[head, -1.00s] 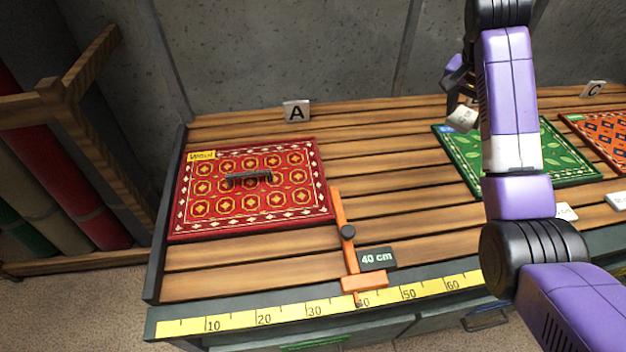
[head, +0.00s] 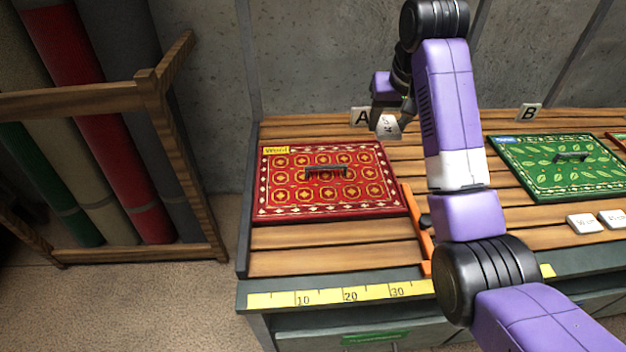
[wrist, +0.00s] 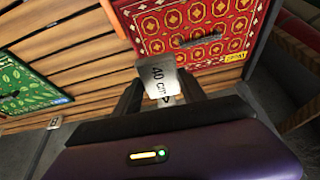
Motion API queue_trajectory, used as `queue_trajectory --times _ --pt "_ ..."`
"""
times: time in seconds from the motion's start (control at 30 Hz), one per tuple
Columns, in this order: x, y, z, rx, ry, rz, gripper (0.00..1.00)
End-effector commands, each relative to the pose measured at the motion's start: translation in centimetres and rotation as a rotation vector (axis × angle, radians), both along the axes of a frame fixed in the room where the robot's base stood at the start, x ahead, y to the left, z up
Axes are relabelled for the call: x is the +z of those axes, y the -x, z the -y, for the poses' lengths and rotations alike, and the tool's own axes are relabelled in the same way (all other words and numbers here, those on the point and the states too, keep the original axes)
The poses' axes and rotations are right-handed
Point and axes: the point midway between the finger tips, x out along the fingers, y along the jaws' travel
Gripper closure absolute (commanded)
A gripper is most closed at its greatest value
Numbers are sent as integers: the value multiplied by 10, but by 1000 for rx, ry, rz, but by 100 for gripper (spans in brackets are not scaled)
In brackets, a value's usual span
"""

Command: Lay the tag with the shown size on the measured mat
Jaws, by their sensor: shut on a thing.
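My gripper (head: 392,108) is shut on a white tag (head: 387,127). The tag reads "40 cm" in the wrist view (wrist: 160,81), where it sits between the fingertips. The red patterned mat (head: 372,203) with a black handle and a yellow label lies on the slatted bench by card A. In the head view, the held tag is raised near the mat's back right corner, and it looks clear of the mat.
A green mat (head: 520,185) lies to the right by card B (head: 528,113). White tags (head: 581,223) lie in front of it. A yellow ruler (head: 270,300) runs along the bench front. A wooden rack (head: 150,120) with rolled rugs stands at left.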

Motion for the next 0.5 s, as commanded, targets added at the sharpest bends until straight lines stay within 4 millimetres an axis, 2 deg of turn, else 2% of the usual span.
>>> queue_trajectory --times 0.17,0.27,0.5 --pt "-8 0 0 37 -1 -3 96" --pt "-26 1 1 40 -1 -6 96" --pt "-85 1 1 39 0 -6 96"
